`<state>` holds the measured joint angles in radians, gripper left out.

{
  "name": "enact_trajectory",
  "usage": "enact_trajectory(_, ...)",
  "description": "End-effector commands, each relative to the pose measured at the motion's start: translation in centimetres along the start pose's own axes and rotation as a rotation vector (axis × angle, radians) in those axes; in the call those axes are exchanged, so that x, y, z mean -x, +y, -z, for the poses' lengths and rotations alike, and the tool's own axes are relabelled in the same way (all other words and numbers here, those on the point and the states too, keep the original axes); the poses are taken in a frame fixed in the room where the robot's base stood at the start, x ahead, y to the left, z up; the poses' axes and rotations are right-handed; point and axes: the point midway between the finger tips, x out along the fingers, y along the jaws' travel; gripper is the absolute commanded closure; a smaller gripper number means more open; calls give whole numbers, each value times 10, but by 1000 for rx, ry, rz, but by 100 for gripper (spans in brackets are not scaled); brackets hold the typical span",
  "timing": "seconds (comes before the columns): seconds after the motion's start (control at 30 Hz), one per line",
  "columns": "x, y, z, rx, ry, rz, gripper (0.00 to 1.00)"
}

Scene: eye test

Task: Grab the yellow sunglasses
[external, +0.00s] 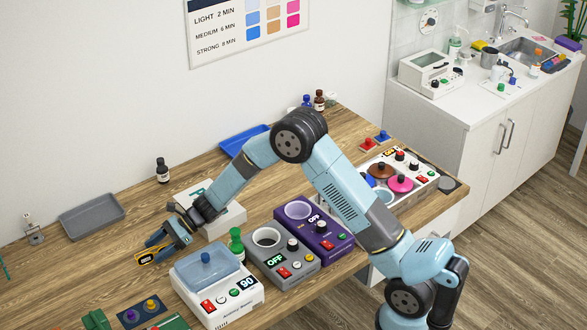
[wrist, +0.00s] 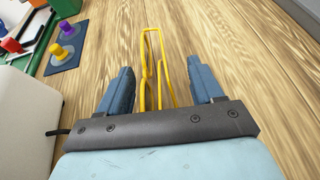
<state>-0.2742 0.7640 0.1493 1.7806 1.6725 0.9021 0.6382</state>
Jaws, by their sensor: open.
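The yellow sunglasses (wrist: 145,60) lie on the wooden table (wrist: 245,50) in the wrist view, with thin yellow parts stretching back between my two blue fingers. My gripper (wrist: 160,72) is open, with one finger on each side of the sunglasses and a visible gap to each. In the external view the sunglasses (external: 147,257) show as a small yellow shape with a dark patch at my gripper (external: 160,246). The gripper's palm hides their near end in the wrist view. I cannot tell the exact height of the fingertips above the table.
A white device with a blue lid (external: 207,270) stands close by, right of the gripper. A blue mat with two pegs (external: 142,312) lies in front. A grey tray (external: 92,215) is behind, and a white box (external: 228,220) stands under my forearm. Bare wood lies left.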

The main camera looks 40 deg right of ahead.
Motion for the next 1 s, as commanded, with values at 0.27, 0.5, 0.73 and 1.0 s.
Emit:
enact_trajectory(0.27, 0, 0, 0, 0, 0, 0, 52)
enact_trajectory(0.5, 0, 0, 0, 0, 0, 0, 75)
enact_trajectory(0.73, 0, 0, 0, 0, 0, 0, 89)
enact_trajectory(1.0, 4, 0, -9, 2, -1, 0, 89)
